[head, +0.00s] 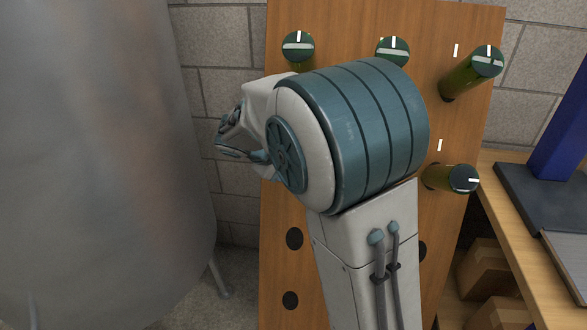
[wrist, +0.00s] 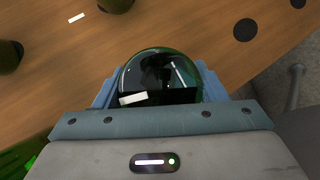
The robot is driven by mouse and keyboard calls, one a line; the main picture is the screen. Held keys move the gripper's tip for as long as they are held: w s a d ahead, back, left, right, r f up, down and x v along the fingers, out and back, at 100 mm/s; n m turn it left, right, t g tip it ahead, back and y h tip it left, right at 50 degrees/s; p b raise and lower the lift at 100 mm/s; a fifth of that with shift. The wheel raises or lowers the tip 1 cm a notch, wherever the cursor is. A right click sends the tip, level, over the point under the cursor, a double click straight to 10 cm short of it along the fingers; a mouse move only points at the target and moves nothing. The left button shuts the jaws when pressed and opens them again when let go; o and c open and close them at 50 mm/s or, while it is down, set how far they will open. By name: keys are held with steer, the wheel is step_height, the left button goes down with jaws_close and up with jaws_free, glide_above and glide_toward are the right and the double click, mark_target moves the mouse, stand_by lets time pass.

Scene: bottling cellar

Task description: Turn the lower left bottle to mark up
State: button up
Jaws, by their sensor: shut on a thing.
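In the wrist view my gripper (wrist: 158,88) is shut on a dark green bottle (wrist: 158,68), one finger on each side of its round end. A white mark (wrist: 133,98) shows on the bottle's end, towards the lower left of that picture, beside a black band. In the head view my arm covers both the held bottle and my fingers. The wooden board (head: 350,20) holds the bottles, neck ends inward.
Other bottles stick out at top left (head: 298,47), top middle (head: 392,50), top right (head: 487,62) and lower right (head: 463,180). Empty holes (head: 294,238) are lower on the board. A large metal tank (head: 95,150) stands left; a wooden bench (head: 515,230) is at right.

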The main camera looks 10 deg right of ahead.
steer(key=shift+n+t+h+b, duration=0.3)
steer(key=shift+n+h+b, duration=0.25)
steer(key=shift+n, duration=0.65)
steer(key=o, duration=1)
steer(key=shift+r, duration=0.1)
steer(key=p+v, duration=0.1)
steer(key=v, duration=1.2)
steer(key=shift+s+a+r, duration=0.15)
steer(key=shift+s+a, duration=0.1)
